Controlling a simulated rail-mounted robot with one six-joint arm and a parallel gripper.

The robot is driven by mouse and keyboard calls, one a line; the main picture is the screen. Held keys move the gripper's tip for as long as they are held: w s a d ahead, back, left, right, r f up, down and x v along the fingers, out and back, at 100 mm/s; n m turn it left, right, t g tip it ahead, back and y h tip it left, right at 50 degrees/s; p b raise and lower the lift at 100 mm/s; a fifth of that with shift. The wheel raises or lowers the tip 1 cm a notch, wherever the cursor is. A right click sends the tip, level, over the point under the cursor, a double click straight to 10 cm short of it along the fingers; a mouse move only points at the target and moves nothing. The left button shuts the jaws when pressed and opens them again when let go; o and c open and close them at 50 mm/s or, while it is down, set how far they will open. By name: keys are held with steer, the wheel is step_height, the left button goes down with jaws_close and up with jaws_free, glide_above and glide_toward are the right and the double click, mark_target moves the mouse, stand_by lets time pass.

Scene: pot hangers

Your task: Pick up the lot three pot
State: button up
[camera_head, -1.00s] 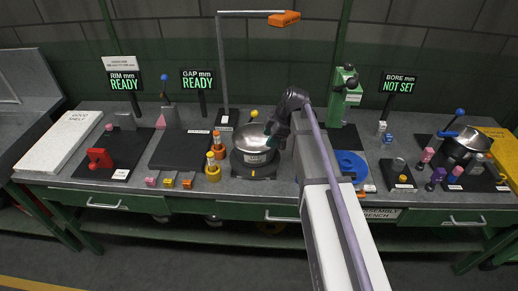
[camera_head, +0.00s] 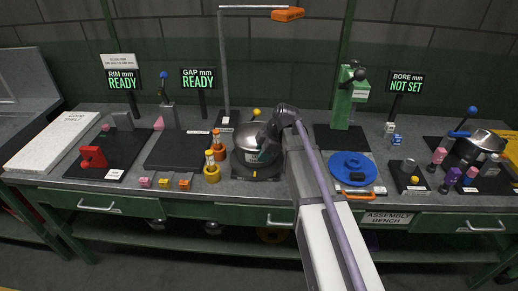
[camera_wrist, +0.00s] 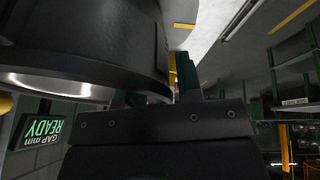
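A steel pot (camera_head: 250,142) with a small label is at the dark round stand (camera_head: 256,172) in the middle of the bench; I cannot read a lot number on it. My gripper (camera_head: 270,146) is at the pot's right side, overlapping it in the head view, and the pot's right part is hidden. In the wrist view, the dark wall of the pot (camera_wrist: 90,45) with its bright rim fills the upper left, close to the gripper fingers (camera_wrist: 198,85). Whether the fingers are closed on the pot cannot be seen.
Orange and yellow pegs (camera_head: 213,160) stand just left of the stand. A blue disc (camera_head: 353,167) lies to the right. Another steel pot (camera_head: 482,146) stands at the far right among pink and purple pieces. An orange-ended overhead arm (camera_head: 288,14) reaches above the bench.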

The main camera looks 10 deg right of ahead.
jaws_close()
stand_by(1.1)
